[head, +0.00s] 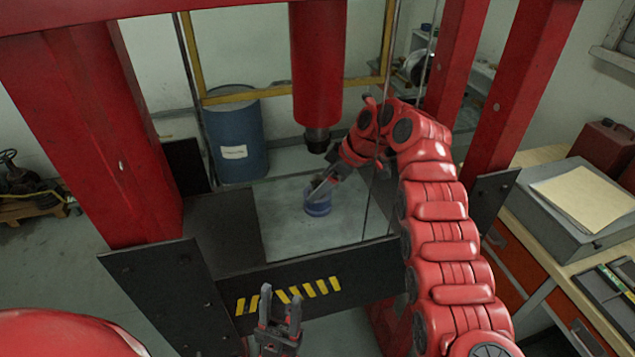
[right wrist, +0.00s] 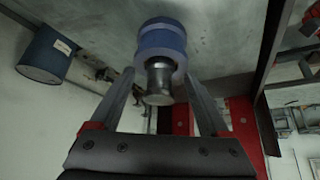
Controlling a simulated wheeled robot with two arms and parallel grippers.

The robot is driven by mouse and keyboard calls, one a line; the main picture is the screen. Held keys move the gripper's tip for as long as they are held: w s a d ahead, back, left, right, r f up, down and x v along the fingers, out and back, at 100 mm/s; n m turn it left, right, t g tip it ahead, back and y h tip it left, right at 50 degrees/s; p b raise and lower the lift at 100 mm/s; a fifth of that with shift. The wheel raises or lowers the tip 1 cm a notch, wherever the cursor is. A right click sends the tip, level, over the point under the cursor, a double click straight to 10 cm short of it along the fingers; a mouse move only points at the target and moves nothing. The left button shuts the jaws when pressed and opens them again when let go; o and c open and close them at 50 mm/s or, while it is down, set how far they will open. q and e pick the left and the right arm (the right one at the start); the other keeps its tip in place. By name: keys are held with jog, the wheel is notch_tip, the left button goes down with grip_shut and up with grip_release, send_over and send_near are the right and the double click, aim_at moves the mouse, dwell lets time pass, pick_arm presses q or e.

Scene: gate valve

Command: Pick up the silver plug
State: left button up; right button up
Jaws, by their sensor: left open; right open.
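The silver plug (right wrist: 158,84) is a short metal cylinder with a wider end. In the right wrist view it sticks out of a blue round holder (right wrist: 162,38). The holder (head: 318,207) stands on the press bed in the head view, where I cannot clearly make out the plug. My right gripper (right wrist: 160,77) is open, with one finger on each side of the plug and a gap visible on both sides. In the head view the right gripper (head: 319,189) is just above the holder. My left gripper (head: 280,302) is open and empty, low in front of the press.
Red press posts (head: 130,140) stand on both sides, and the red ram (head: 316,65) hangs above the bed (head: 280,225). A black front plate (head: 350,275) with yellow stripes borders it. A blue drum (head: 236,130) stands behind. A workbench (head: 545,157) is at right.

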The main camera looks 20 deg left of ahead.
grip_shut()
jog(key=shift+d, duration=0.1)
dwell(0.4)
